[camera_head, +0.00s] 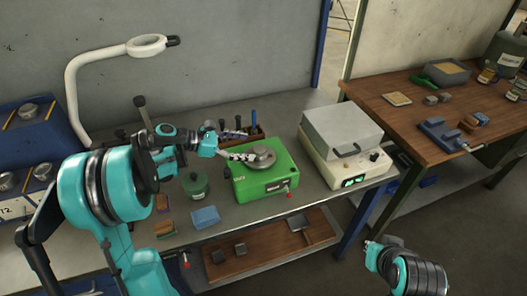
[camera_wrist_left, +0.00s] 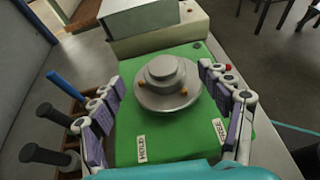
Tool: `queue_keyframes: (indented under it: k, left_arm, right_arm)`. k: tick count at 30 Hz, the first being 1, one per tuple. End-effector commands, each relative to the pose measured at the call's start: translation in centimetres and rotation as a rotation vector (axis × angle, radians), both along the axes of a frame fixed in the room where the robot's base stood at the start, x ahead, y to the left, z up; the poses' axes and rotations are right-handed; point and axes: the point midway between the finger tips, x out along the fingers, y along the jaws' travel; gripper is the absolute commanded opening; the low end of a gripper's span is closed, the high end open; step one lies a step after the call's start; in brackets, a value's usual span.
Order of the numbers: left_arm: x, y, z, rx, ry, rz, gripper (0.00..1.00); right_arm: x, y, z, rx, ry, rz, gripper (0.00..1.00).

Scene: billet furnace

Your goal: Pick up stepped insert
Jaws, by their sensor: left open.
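The stepped insert appears to be the grey stepped round piece (camera_wrist_left: 162,68) on the round metal plate (camera_wrist_left: 167,95) of a green box (camera_wrist_left: 126,122). I cannot tell where the insert ends and the plate begins. In the head view the grey round piece (camera_head: 262,153) sits on top of the green box (camera_head: 264,184). My left gripper (camera_head: 243,156) reaches in from the left above the box. In the left wrist view its open fingers (camera_wrist_left: 162,76) stand either side of the round piece, with nothing held. My right gripper (camera_head: 376,252) is low at the right; its jaws are unclear.
Behind the box is a holder (camera_head: 240,135) with upright-handled tools. A cream device with a grey lid (camera_head: 341,130) stands close on the right. A wooden table (camera_head: 400,98) stands further right.

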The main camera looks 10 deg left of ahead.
Motion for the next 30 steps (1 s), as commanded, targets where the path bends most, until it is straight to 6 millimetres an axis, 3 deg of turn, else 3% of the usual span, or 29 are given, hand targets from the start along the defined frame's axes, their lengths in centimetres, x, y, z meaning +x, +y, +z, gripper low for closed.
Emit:
queue_keyframes:
  k: [12,20,29,30]
  left_arm:
    - [1.9,-4.3,-2.8,0.004,-0.001,-0.004,0.77]
    - [2.3,-4.7,-2.8,0.004,-0.001,0.0,0.77]
    - [2.3,-4.7,-2.8,0.004,-0.001,0.0,0.0]
    - [2.3,-4.7,-2.7,0.002,-0.002,0.0,0.0]
  right_arm:
    - [0.0,0.0,-2.4,0.0,0.0,0.0,0.0]
    - [0.0,0.0,-2.3,0.0,0.0,0.0,0.0]
    - [0.0,0.0,-2.3,0.0,0.0,0.0,0.0]
    - [0.0,0.0,-2.3,0.0,0.0,0.0,0.0]
